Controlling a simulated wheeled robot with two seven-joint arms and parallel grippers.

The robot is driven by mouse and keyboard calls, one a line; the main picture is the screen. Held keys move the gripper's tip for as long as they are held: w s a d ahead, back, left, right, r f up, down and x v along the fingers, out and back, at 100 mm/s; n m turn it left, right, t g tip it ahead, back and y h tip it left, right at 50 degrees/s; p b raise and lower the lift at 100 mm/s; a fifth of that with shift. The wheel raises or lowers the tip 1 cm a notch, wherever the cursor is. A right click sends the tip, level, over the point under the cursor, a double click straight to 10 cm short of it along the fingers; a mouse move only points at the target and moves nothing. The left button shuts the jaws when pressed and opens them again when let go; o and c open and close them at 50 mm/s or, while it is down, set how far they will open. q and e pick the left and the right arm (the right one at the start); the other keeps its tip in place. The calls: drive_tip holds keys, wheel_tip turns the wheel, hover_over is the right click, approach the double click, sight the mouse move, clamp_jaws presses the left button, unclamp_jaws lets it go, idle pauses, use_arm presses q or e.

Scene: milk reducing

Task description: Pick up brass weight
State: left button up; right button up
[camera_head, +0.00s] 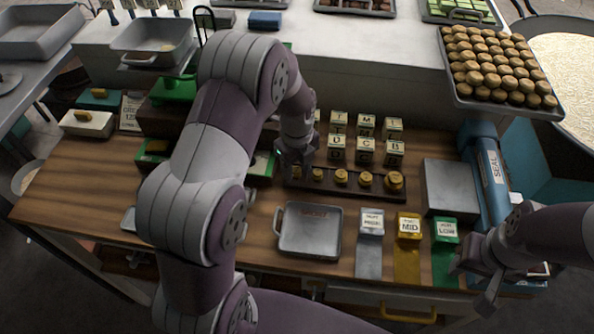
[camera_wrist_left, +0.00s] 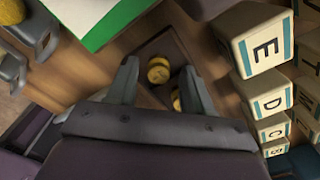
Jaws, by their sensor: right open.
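Several brass weights stand in a row in a dark wooden holder (camera_head: 350,191), growing in size to the right; one is the mid-row weight (camera_head: 341,177) and the largest is at the right end (camera_head: 395,181). My left gripper (camera_head: 295,163) is above the left end of the row, and my arm hides part of that area. In the left wrist view my left gripper (camera_wrist_left: 159,68) is open, with a brass weight (camera_wrist_left: 158,74) seen between its fingers and another partly hidden beside the right finger. My right gripper (camera_head: 478,282) is open near the table's front right, away from the weights.
Lettered cream blocks (camera_head: 365,145) stand right behind the holder, close to the left gripper. A grey square pan (camera_head: 310,230) lies in front. Silver, yellow and green labelled stands (camera_head: 408,228) are to its right, with a grey box (camera_head: 449,187) behind them.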

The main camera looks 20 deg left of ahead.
sight(296, 169)
use_arm(q)
drive_tip(key=shift+s+a, duration=0.1)
drive_tip(key=shift+a, duration=0.1)
clamp_jaws()
drive_tip(key=shift+d, duration=0.1)
drive_tip(key=shift+r, duration=0.1)
drive_tip(key=shift+r, duration=0.5)
wheel_tip(296, 169, up, 3)
drive_tip(key=shift+f+b, duration=0.1)
drive_tip(key=shift+b, duration=0.45)
drive_tip(key=s+d+r+b, duration=0.1)
drive_tip(key=s+d+r, duration=0.1)
drive_tip(key=s+r, duration=0.5)
drive_tip(key=s, duration=0.4)
drive_tip(key=shift+s+d+b, duration=0.15)
drive_tip(key=shift+d+b, duration=0.25)
